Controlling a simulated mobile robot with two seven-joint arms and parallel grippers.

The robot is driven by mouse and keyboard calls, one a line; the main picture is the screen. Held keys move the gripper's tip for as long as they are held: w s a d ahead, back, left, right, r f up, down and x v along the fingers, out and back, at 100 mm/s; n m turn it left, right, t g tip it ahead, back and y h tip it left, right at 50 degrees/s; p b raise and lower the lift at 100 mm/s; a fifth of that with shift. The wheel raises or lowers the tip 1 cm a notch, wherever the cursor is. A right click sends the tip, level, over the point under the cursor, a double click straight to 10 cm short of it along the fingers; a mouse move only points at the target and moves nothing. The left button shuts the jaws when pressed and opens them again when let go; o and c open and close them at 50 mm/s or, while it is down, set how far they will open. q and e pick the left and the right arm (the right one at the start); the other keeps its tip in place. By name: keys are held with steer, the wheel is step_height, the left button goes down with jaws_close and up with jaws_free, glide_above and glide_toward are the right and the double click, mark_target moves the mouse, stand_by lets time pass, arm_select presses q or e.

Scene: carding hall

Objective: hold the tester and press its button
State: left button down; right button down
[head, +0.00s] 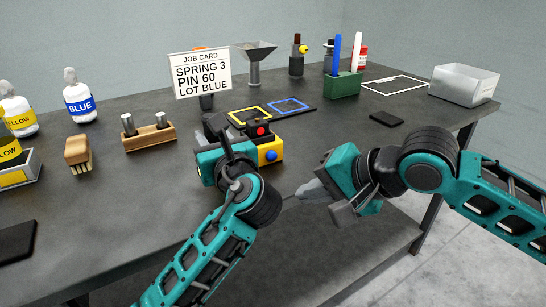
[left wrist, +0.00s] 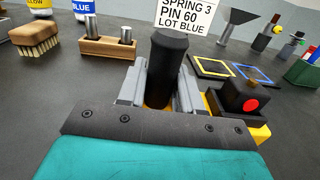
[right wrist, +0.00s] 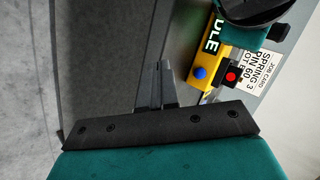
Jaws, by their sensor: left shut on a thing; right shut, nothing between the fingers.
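The tester (head: 270,154) is a yellow and black unit on the table, with a red button (head: 261,131) on its black block and a blue button (head: 271,155) on its yellow side. My left gripper (left wrist: 160,85) is shut on the tester's black upright handle (left wrist: 168,60); in the head view my own arm partly hides this grasp. My right gripper (head: 302,191) is shut and empty, to the right of the tester and apart from it. In the right wrist view its fingertips (right wrist: 160,72) sit left of the blue button (right wrist: 200,72) and red button (right wrist: 231,77).
A job card (head: 200,74) stands behind the tester. Yellow and blue outlined mats (head: 270,110) lie behind it. A wooden block with metal pins (head: 149,138) and a brush (head: 78,151) are at the left. A green pen holder (head: 345,86) and clear bin (head: 463,85) stand back right.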

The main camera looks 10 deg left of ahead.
mark_target(272, 156)
stand_by(0.3)
steer(key=shift+w+a, duration=0.95)
steer(key=shift+w, duration=0.2)
steer(key=shift+w+a, duration=0.9)
steer(key=shift+w, duration=0.25)
steer(key=shift+w+a, duration=0.95)
steer(key=shift+w, duration=0.2)
steer(key=shift+w+a, duration=0.1)
steer(key=shift+w+a, duration=0.15)
steer(key=shift+w, duration=0.05)
steer(key=shift+w+a, duration=0.3)
steer(key=shift+w, duration=0.1)
stand_by(0.3)
steer(key=shift+s+d, duration=0.6)
steer(key=shift+s, duration=0.1)
steer(key=shift+s, duration=0.1)
